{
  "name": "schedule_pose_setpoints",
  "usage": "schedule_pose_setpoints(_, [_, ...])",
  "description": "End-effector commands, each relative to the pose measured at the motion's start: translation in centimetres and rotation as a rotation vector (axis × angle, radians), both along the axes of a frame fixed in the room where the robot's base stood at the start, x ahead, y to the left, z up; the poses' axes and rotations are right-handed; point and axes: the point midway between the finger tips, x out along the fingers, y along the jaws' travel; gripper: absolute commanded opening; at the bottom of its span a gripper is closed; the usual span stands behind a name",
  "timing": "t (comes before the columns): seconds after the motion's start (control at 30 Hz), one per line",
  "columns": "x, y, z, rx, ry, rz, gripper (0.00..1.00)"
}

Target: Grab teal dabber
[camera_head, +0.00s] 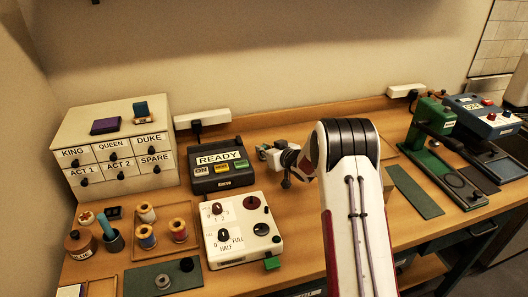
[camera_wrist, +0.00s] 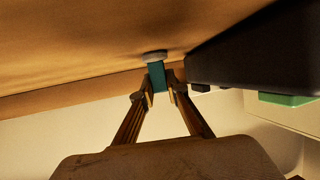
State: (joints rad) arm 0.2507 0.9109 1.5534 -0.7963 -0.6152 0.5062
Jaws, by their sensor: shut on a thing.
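In the wrist view the teal dabber (camera_wrist: 157,77) is a narrow teal body with a round grey end (camera_wrist: 155,55). It sits between the two fingertips of my gripper (camera_wrist: 163,87), which are shut on it. The grey end points away from my palm. In the head view my gripper (camera_head: 270,153) is right of the black READY box, near the back of the table. The dabber is too small and covered to make out clearly there. I cannot tell whether it touches the table.
The black READY box (camera_head: 219,174) is left of my gripper. The white control box (camera_head: 240,238) with a green tab (camera_head: 272,263) is in front. A drawer cabinet (camera_head: 113,148) stands left.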

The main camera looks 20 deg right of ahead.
Motion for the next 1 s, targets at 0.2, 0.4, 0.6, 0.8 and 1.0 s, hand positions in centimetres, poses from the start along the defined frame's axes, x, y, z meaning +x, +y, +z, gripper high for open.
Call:
schedule_pose_setpoints(0.2, [0.0, 0.0, 1.0, -0.001, -0.003, 0.001, 0.0])
schedule_pose_setpoints(0.4, [0.0, 0.0, 3.2, -0.002, -0.004, 0.001, 0.0])
schedule_pose_setpoints(0.6, [0.1, 0.0, 6.1, -0.002, -0.004, 0.001, 0.0])
schedule_pose_setpoints(0.8, [0.0, 0.0, 8.7, -0.001, -0.003, 0.001, 0.0])
schedule_pose_setpoints(1.0, [0.0, 0.0, 9.9, 0.001, -0.002, 0.001, 0.0])
